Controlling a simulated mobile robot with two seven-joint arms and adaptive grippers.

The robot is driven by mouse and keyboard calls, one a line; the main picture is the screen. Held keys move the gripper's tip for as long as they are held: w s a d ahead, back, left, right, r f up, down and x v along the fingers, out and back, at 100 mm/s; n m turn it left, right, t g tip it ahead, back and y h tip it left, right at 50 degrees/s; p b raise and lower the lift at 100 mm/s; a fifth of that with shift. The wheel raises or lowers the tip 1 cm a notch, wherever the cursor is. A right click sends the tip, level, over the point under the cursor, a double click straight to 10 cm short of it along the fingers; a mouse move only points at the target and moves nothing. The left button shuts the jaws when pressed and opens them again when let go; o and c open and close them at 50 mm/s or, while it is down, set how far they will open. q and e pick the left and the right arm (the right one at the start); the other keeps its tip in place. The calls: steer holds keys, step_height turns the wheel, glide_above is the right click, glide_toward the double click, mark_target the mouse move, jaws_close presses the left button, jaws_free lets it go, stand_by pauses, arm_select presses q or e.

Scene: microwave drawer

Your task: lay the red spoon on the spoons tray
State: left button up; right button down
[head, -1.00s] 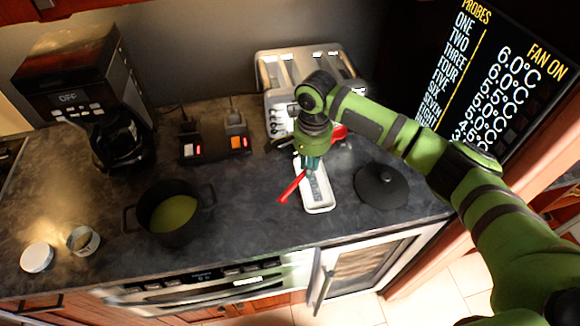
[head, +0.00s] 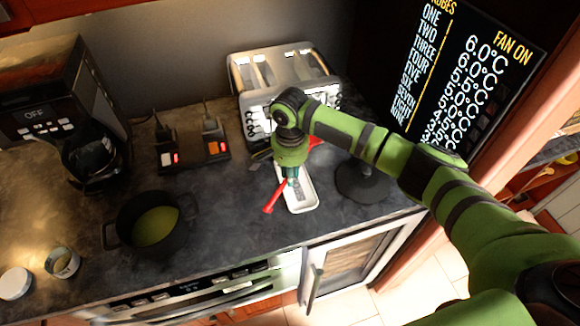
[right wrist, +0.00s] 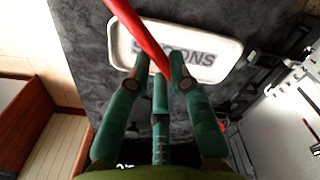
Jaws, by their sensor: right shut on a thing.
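The red spoon (head: 271,201) is held in my right gripper (head: 290,182), its handle slanting down and to the left. In the right wrist view the red handle (right wrist: 138,32) passes between the green fingers of the gripper (right wrist: 160,80). The white spoons tray (head: 303,201), with lettering inside, is on the dark counter right below the gripper. It also shows in the right wrist view (right wrist: 222,72), behind the spoon. Whether the spoon touches the tray I cannot tell. A bit of red shows behind the wrist. My left gripper is out of view.
A steel toaster (head: 285,75) stands behind the tray, and a dark round lid (head: 362,182) lies to its right. A dark pot (head: 150,222) stands to the left. A cabinet door (head: 316,270) is open below the counter edge.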

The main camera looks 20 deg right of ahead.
steer(key=shift+f+b, duration=0.35)
steer(key=shift+f, duration=1.9)
steer(key=c, duration=0.8)
jaws_free()
steer(key=o, duration=0.6)
steer(key=shift+c, duration=0.2)
steer(key=shift+r, duration=0.1)
step_height(320, 180, up, 12)
steer(key=shift+s+f, duration=0.1)
